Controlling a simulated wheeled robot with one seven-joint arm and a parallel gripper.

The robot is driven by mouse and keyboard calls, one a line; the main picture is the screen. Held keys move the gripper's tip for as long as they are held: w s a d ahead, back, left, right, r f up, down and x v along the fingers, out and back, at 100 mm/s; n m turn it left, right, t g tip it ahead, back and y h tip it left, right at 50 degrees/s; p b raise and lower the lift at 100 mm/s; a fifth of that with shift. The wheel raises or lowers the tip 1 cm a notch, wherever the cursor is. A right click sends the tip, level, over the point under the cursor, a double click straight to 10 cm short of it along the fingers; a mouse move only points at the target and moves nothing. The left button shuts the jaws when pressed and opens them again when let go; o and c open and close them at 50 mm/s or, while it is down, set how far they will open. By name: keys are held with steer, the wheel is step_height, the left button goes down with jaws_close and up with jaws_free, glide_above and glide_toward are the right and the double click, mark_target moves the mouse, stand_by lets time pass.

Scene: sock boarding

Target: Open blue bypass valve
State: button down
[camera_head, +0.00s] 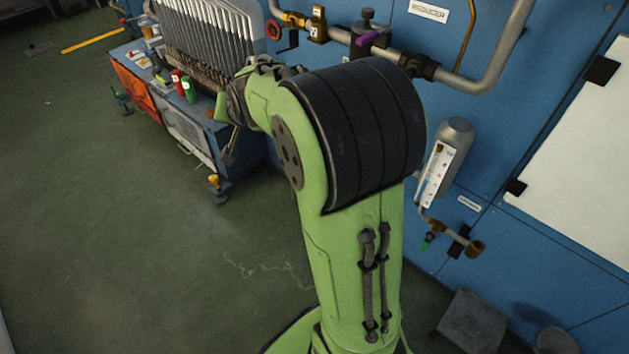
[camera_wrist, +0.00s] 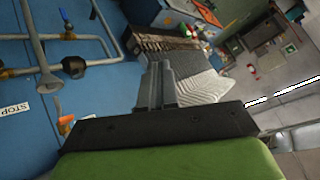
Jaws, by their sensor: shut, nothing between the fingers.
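In the wrist view, a small valve with a blue handle (camera_wrist: 66,17) sits on the upper grey pipe against the blue wall, at the upper left. The handle is small, and I cannot tell whether it stands open or closed. My gripper (camera_wrist: 161,72) shows in the middle of the wrist view, its two fingers together and empty. It is to the right of the blue handle in the picture and apart from it. In the head view my green arm hides part of the wall and pipes, and I cannot make out the gripper or the blue handle there.
The head view shows a purple-handled valve (camera_head: 370,38), a red handwheel (camera_head: 273,30) and a green-handled valve (camera_head: 427,241). A bench (camera_head: 190,125) with bottles and a finned rack (camera_head: 212,38) stand at the upper left. Open floor (camera_head: 110,230) lies left. The wrist view shows an orange handle (camera_wrist: 66,122).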

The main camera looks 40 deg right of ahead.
steer(key=w+d+f+m+t+h, duration=0.2)
steer(key=w+d+f+m, duration=0.3)
steer(key=w+d+f, duration=0.7)
steer(key=d+f+m+h, duration=0.2)
steer(key=d+f+m, duration=0.2)
steer(key=d+f, duration=0.65)
steer(key=s+d+f+m+t+h, duration=0.1)
steer(key=s+f+m, duration=0.1)
steer(key=f, duration=0.5)
steer(key=s+d+f+m+t+h, duration=0.1)
steer(key=s+d+f+m, duration=0.15)
steer(key=f, duration=0.45)
steer(key=s+a+f+m+h, duration=0.1)
steer(key=s+f+m+h, duration=0.2)
steer(key=s+f, duration=0.9)
steer(key=shift+s+a+f+m, duration=0.15)
steer(key=shift+s+m, duration=0.1)
steer(key=shift+m, duration=0.2)
